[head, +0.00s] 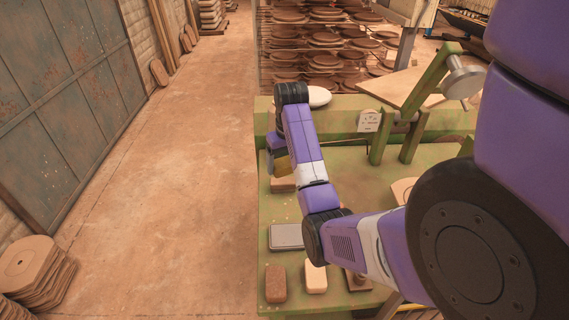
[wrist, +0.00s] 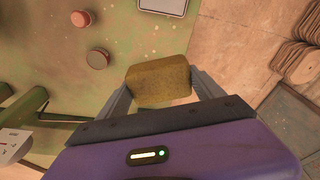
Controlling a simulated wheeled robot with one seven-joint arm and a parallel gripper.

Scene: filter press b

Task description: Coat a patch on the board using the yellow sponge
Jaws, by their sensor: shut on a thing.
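My gripper (wrist: 160,92) is shut on the yellow sponge (wrist: 158,80), which sits between the two fingers in the wrist view. In the head view the sponge (head: 283,166) shows as a dull yellow edge beside the gripper, near the left edge of the green table (head: 266,205). The arm hides part of it there. A flat grey panel with a light rim (head: 286,237) lies on the table; I cannot tell which of these is the task's board.
Two small round pieces, one red-topped (wrist: 81,18), show in the wrist view. Open floor (head: 190,180) lies left of the table.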

